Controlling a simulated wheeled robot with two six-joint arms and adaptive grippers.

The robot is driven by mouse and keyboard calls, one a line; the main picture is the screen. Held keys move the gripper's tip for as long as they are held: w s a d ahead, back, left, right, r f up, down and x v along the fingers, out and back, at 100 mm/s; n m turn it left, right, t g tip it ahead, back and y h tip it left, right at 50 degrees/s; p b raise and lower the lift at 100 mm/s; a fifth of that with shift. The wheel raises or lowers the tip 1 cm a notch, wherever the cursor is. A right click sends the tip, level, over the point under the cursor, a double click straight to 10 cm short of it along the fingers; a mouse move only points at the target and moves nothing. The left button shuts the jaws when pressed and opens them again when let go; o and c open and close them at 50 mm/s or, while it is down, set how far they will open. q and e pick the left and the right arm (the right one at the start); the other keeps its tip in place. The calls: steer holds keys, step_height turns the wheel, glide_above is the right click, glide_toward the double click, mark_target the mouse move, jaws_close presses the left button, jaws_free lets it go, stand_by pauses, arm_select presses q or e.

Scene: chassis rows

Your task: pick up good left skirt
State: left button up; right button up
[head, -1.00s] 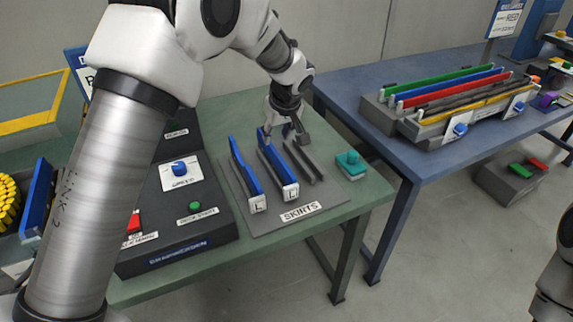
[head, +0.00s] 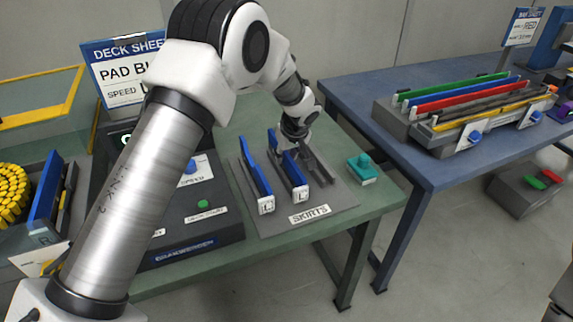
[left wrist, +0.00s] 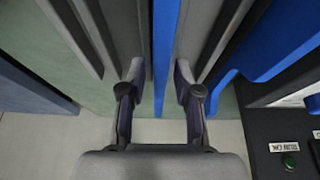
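Two long blue skirts stand side by side in grey holders on the skirts board (head: 326,202), each with a white "L" tag at its near end. My left gripper (head: 297,138) is at the far end of the right-hand skirt (head: 296,172). In the left wrist view, its fingers (left wrist: 158,92) stand open on either side of that blue skirt (left wrist: 163,40), with a gap on each side. The left-hand skirt (head: 258,180) shows at right in the left wrist view (left wrist: 285,45) with a curved, stepped outline. My right gripper is out of view.
A dark console (head: 200,222) with knobs and a green button adjoins the board on the left. A teal-topped block (head: 362,168) sits to its right. A blue table (head: 440,165) holds a rack of coloured strips (head: 460,105). Yellow rolls (head: 12,195) lie far left.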

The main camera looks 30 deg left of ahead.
arm_select(q)
jaws_close()
steer(key=shift+r, duration=0.1)
